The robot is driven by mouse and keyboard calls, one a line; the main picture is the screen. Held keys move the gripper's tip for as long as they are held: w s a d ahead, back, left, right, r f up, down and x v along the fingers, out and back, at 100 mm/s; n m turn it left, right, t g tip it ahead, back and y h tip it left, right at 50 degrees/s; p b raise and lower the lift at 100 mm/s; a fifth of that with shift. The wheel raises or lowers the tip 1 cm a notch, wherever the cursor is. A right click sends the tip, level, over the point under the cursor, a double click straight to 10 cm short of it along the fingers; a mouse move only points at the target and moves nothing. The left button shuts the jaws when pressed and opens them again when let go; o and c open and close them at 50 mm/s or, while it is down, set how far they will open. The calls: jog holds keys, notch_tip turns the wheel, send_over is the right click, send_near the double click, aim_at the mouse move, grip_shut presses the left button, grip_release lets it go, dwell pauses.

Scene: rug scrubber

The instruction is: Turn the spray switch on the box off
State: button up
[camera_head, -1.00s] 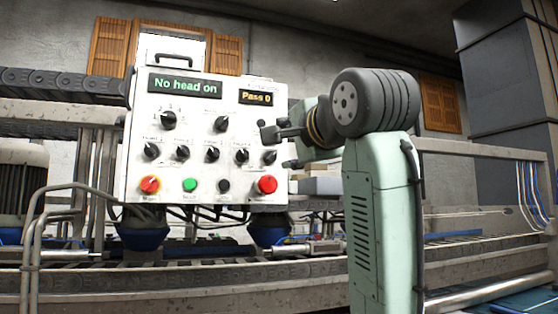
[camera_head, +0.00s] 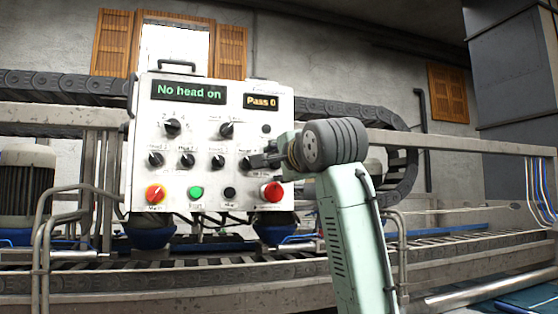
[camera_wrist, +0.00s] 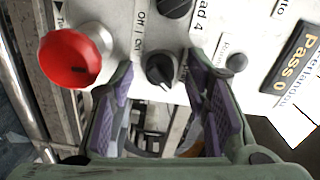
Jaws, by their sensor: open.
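The white control box (camera_head: 142,100) stands left of centre in the head view. A small black knob (camera_wrist: 162,70), with an on/off style label beside it, sits between my fingers in the wrist view. It appears to be the spray switch, but no spray lettering is readable. In the head view my gripper hides it. My gripper (camera_head: 258,160) is at the box's right side; in the wrist view my gripper (camera_wrist: 158,78) is open, one purple-padded finger on each side of the knob. I cannot tell whether the fingers touch it.
The head 4 knob (camera_wrist: 174,6) is close beyond the fingers. A red mushroom button (camera_wrist: 72,58) lies left of them, and a small grey button (camera_wrist: 236,62) right. The display (camera_head: 188,91) reads "No head on". A conveyor frame (camera_head: 450,143) runs behind.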

jog(key=shift+c, duration=0.5)
grip_shut()
jog(key=shift+n, duration=7.9)
